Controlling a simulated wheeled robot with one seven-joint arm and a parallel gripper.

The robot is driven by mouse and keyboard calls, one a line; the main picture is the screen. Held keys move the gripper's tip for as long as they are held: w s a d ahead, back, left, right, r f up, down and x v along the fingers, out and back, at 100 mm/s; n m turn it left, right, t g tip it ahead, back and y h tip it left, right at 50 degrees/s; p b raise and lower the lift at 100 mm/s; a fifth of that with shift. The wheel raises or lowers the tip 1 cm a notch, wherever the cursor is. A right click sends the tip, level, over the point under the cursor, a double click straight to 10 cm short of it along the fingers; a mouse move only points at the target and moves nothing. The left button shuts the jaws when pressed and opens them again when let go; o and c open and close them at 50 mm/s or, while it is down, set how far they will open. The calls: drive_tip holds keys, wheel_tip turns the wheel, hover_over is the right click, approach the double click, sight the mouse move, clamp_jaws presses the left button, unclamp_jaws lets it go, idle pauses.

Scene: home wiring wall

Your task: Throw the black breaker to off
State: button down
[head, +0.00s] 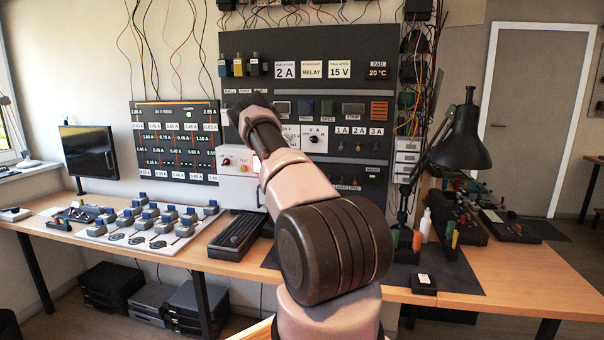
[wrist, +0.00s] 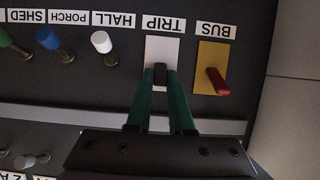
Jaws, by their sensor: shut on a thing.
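The black breaker (wrist: 160,70) is a small black lever on a white plate (wrist: 158,46) labelled TRIP, seen upside down in the wrist view. My gripper (wrist: 161,78) has its two green fingers on either side of the lever, shut on it. The fingertips cover the lever's sides and part of the plate. In the head view my arm reaches to the dark panel (head: 300,50), and the arm hides the breaker and the fingers.
Beside the breaker is a red lever (wrist: 217,82) on a yellow plate labelled BUS. On the other side are white (wrist: 101,42), blue (wrist: 48,39) and green (wrist: 6,39) toggles labelled HALL, PORCH and SHED. A black lamp (head: 462,135) stands right of my arm.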

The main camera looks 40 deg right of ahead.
drive_tip(key=shift+f, duration=0.1)
drive_tip(key=shift+s+a+f+t+h, duration=0.1)
drive_tip(key=shift+f+t+h, duration=0.2)
drive_tip(key=shift+t+h, duration=0.25)
drive_tip(key=shift+s+a+f+t+h, duration=0.1)
drive_tip(key=shift+f+t+h, duration=0.2)
drive_tip(key=shift+t+h, duration=0.25)
drive_tip(key=shift+f+t+h, duration=0.3)
drive_tip(key=shift+t+h, duration=0.3)
drive_tip(key=shift+h, duration=0.25)
drive_tip(key=shift+f+t+h, duration=0.3)
drive_tip(key=shift+t+h, duration=0.3)
drive_tip(key=shift+h, duration=0.25)
drive_tip(key=c, duration=0.8)
unclamp_jaws()
drive_tip(key=shift+s+a, duration=0.1)
drive_tip(key=shift+a, duration=0.05)
drive_tip(key=v, duration=1)
drive_tip(key=shift+s+a+f, duration=0.15)
drive_tip(key=shift+s+a, duration=0.05)
drive_tip(key=shift+s, duration=0.05)
